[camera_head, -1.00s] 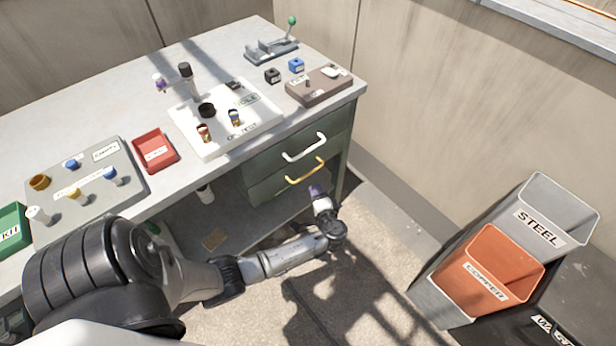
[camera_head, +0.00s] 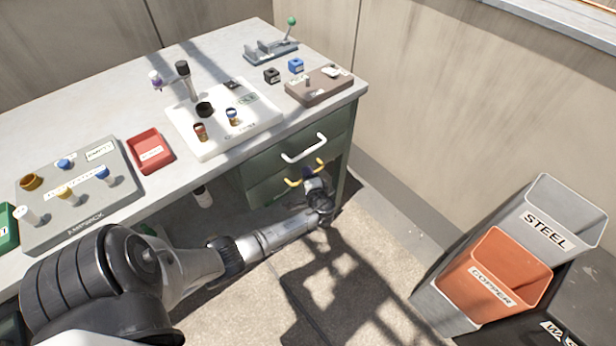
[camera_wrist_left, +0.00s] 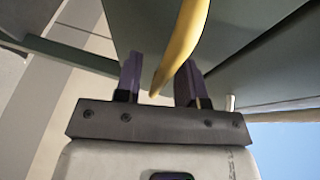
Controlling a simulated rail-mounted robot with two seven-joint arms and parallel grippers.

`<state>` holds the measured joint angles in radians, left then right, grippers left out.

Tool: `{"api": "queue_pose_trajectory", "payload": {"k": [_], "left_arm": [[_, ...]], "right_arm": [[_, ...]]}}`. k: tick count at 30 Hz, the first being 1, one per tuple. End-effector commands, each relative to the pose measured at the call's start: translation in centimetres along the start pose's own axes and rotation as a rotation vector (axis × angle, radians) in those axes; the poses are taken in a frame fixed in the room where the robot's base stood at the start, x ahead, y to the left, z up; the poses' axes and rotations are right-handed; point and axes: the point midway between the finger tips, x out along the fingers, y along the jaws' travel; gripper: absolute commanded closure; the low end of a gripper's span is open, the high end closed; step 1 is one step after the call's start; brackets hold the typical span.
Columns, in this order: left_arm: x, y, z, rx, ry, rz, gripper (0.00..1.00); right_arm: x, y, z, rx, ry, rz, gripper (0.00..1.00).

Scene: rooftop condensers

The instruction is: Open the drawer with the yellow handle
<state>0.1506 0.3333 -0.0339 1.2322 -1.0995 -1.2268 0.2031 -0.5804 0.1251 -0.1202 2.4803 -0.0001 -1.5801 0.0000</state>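The yellow handle (camera_head: 292,182) is on the lower green drawer (camera_head: 268,187) under the workbench. My left gripper (camera_head: 316,174) is at the handle's right part and hides some of it. In the left wrist view the yellow handle (camera_wrist_left: 183,50) runs between the two purple fingers of the gripper (camera_wrist_left: 160,80). The fingers stand apart with visible gaps on both sides of the handle. The drawer looks shut. My right gripper is not in view.
The upper drawer with a white handle (camera_head: 303,149) sits just above. The grey bench top (camera_head: 110,105) holds trays and small parts. Steel (camera_head: 550,228) and copper (camera_head: 495,275) bins stand at right. Floor in front of the drawers is clear.

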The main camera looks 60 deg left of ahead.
Motion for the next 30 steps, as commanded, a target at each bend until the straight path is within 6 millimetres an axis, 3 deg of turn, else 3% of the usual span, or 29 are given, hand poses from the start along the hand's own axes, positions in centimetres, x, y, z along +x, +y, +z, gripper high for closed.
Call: {"api": "queue_pose_trajectory", "payload": {"k": [3, 14, 30], "left_arm": [[0.0, -0.02, -0.01, 0.0, 0.0, 0.0, 0.65], [-0.02, -0.01, -0.01, 0.0, 0.0, 0.0, 1.0], [-0.5, -0.1, 0.65, -0.002, -0.015, 0.001, 1.0]], "right_arm": [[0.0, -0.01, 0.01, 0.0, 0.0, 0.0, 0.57], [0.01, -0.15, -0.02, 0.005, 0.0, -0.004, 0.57], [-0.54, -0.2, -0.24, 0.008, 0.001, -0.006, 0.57]]}}
